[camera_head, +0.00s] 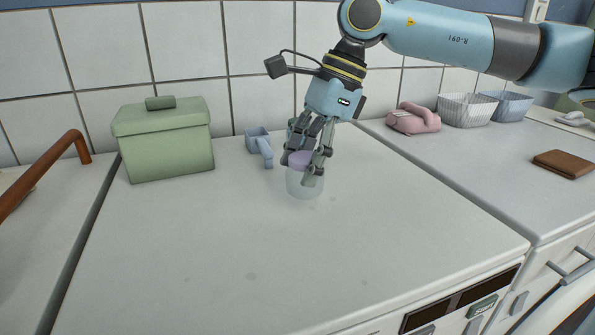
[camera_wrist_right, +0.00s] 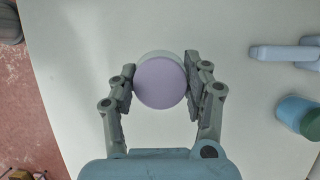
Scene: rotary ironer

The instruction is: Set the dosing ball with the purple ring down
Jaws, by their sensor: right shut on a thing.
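The dosing ball with the purple ring (camera_head: 305,184) is a pale translucent cup with a purple top, upright at the white worktop (camera_head: 260,260). Whether its base touches the worktop I cannot tell. In the right wrist view the ball (camera_wrist_right: 160,82) sits between the fingers, its purple top facing the camera. My right gripper (camera_head: 308,165) comes down from above and is shut on the ball; it also shows in the right wrist view (camera_wrist_right: 160,90). My left gripper is not in view.
A green lidded box (camera_head: 165,145) stands at the back left. A blue scoop (camera_head: 262,146) lies behind the ball, and a blue container with a green top (camera_wrist_right: 298,116) is close by. A pink object (camera_head: 413,119) and baskets (camera_head: 467,109) stand right. The front worktop is clear.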

